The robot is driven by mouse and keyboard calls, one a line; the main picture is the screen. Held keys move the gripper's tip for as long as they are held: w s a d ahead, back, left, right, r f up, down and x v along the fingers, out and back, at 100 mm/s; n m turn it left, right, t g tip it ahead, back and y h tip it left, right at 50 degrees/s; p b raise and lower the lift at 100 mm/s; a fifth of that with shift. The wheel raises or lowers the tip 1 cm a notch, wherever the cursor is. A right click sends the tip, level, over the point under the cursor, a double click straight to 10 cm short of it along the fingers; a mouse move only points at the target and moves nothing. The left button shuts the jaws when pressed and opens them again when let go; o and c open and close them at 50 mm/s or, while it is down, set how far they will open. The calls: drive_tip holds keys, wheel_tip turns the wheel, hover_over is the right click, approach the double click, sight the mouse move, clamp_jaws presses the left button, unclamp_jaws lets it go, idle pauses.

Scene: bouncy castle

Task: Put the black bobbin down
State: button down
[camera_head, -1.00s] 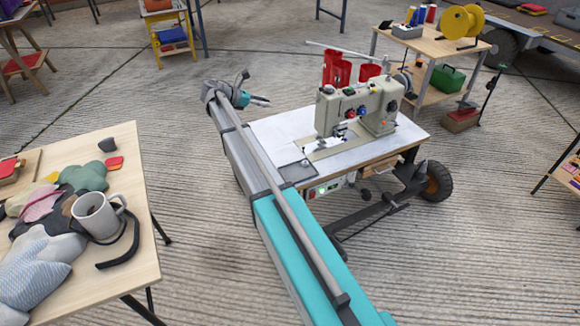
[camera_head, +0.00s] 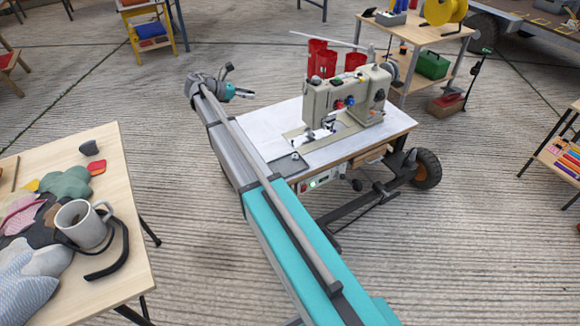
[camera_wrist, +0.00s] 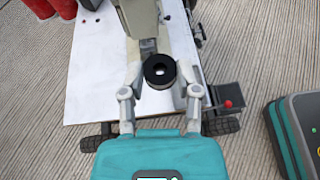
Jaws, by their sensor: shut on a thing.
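My gripper (camera_wrist: 160,82) is shut on the black bobbin (camera_wrist: 159,64), a small black ring with a pale centre, in the wrist view. The bobbin is between the fingertips, over the white top of the sewing table (camera_wrist: 95,85) near its edge in that picture. I cannot tell its height above the top. In the head view my gripper (camera_head: 243,93) is small, at the left of the sewing table (camera_head: 255,125); the bobbin cannot be made out there. The beige sewing machine (camera_head: 345,98) stands on the table.
Red cups (camera_head: 322,60) stand behind the machine. A wooden table (camera_head: 125,265) with a mug (camera_head: 82,224) and cloth is at the left. A shelf table with a yellow spool (camera_head: 443,12) and green case (camera_head: 433,66) is behind right. Bare floor (camera_head: 470,250) lies at the right.

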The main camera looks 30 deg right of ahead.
drive_tip(key=s+d+f+b, duration=0.4)
drive_tip(key=s+f+b, duration=0.6)
drive_tip(key=s, duration=0.1)
drive_tip(key=s+d+f+b, duration=0.4)
drive_tip(key=s+f+b, duration=0.6)
drive_tip(key=s, duration=0.1)
drive_tip(key=shift+s+d, duration=0.25)
drive_tip(key=shift+d, duration=0.05)
drive_tip(key=shift+f, duration=0.1)
drive_tip(key=b, duration=0.5)
hover_over(283, 169)
drive_tip(key=s+a, duration=0.3)
drive_tip(key=s, duration=0.1)
wheel_tip(283, 169, down, 5)
drive_tip(key=w+f+b, duration=0.2)
drive_tip(key=f, duration=0.1)
drive_tip(key=shift+w+a+b, duration=0.35)
drive_tip(key=shift+b, duration=0.05)
drive_tip(key=shift+w+a+f+b, duration=0.15)
drive_tip(key=shift+w+f+b, duration=0.35)
drive_tip(key=shift+b, duration=0.05)
drive_tip(key=shift+w+a+f+b, duration=0.15)
drive_tip(key=shift+w+f+b, duration=0.35)
drive_tip(key=shift+f+b, duration=0.2)
drive_tip(key=shift+s+f+b, duration=0.1)
drive_tip(key=shift+f+b, duration=1.2)
drive_tip(key=shift+f, duration=0.05)
drive_tip(key=shift+f, duration=0.15)
